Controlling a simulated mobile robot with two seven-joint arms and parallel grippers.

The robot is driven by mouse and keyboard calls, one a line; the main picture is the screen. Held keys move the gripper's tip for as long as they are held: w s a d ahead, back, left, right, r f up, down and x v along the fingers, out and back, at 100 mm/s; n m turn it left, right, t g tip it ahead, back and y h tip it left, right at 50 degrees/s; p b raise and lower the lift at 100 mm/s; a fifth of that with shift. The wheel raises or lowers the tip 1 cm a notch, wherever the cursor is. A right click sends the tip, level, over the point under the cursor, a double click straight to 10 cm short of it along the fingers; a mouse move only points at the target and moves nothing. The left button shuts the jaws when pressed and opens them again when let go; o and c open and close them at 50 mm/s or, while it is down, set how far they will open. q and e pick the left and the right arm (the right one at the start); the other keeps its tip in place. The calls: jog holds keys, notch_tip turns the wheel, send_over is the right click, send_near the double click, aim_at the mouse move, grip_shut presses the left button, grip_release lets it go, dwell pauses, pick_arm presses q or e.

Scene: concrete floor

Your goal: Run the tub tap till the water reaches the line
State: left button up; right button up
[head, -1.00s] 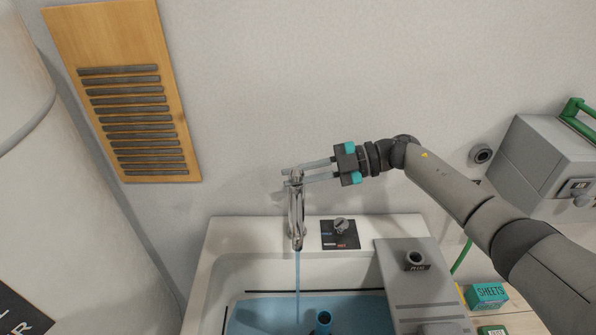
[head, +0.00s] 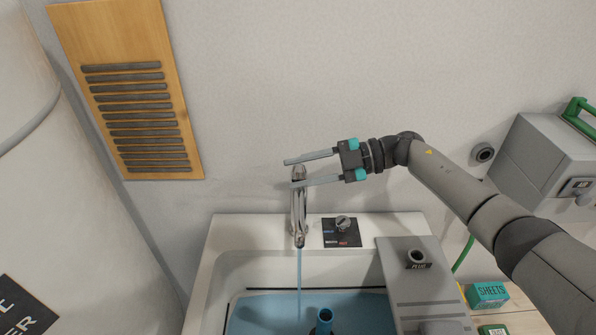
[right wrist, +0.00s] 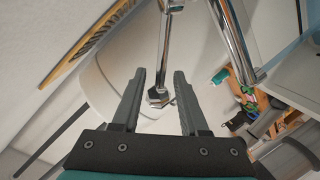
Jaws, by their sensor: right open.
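The chrome tap (head: 299,225) stands at the back rim of the white tub (head: 222,255). A thin blue stream (head: 299,272) runs from it into blue water (head: 262,318). A dark line (head: 262,291) runs along the inner back wall, very near the water's edge; the exact gap is too small to tell. My right gripper (head: 288,173) is open, its fingers apart around the tap's upper end. In the right wrist view, the open fingers (right wrist: 158,78) have a chrome part (right wrist: 158,97) between them. My left gripper is out of view.
A blue upright pipe (head: 323,322) stands in the water. A dark panel with a knob (head: 342,233) sits right of the tap. A grey board with a plug (head: 416,259) covers the tub's right side. A grey box (head: 545,160) hangs at right; the wall above the tap is clear.

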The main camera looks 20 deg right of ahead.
jog(key=b+v, duration=0.2)
jog(key=v, duration=1.2)
jog(key=shift+s+d, duration=0.2)
jog(key=shift+d, duration=0.05)
jog(key=shift+r, duration=0.1)
dwell(6.2)
